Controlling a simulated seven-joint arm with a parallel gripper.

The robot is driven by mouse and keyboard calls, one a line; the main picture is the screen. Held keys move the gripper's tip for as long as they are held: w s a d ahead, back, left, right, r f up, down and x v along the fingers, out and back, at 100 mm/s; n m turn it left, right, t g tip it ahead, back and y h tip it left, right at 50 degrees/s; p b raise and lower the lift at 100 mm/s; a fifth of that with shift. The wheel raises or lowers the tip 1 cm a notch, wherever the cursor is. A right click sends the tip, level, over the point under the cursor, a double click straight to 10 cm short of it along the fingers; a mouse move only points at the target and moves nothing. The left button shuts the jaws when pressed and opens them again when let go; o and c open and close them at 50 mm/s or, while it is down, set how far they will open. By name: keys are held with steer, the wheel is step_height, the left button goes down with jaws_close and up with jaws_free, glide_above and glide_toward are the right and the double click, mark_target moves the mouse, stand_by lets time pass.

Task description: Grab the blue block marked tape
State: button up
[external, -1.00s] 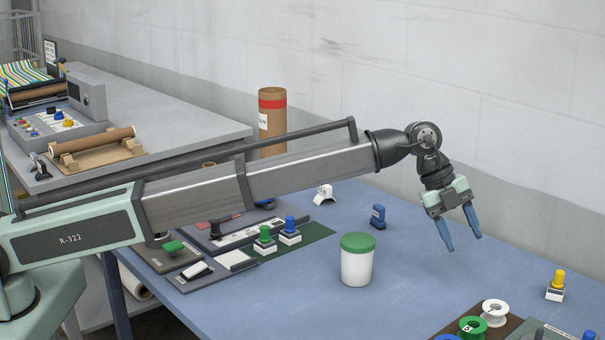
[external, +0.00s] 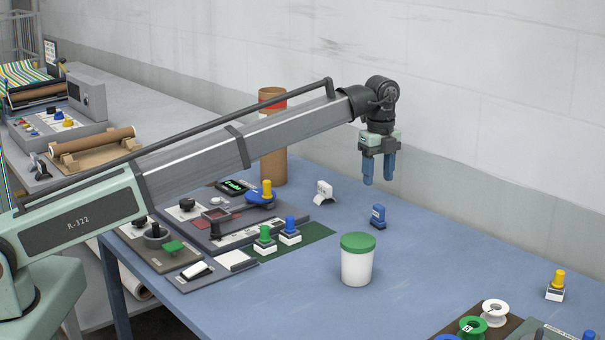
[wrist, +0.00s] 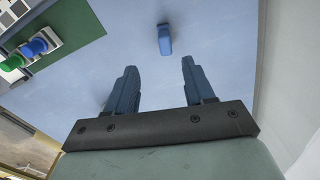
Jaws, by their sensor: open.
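A small blue block (external: 378,216) with a pale mark, too small to read, stands alone on the blue table behind the white tub. It also shows in the wrist view (wrist: 165,39), beyond the fingertips and roughly between them. My gripper (external: 379,182) points down above the table, above the block in the external picture and apart from it. In the wrist view, its two blue fingers (wrist: 158,68) are spread with nothing between them.
A white tub with a green lid (external: 357,260) stands in front of the block. A white dispenser-like item (external: 324,193) stands to its left. Green and blue knobbed stamps (external: 290,230) sit on a green mat. A yellow-topped stamp (external: 556,285) stands far right. Table around the block is clear.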

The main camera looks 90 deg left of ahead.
mark_target(379, 206)
step_height(379, 206, down, 6)
steer(key=shift+w+a+f, duration=0.1)
steer(key=shift+w+f, duration=0.1)
steer(key=shift+f, duration=1.15)
steer(key=shift+w+a+f, duration=0.1)
steer(key=shift+w+f, duration=0.05)
steer(key=shift+f, duration=1.15)
steer(key=shift+c, duration=0.4)
jaws_close()
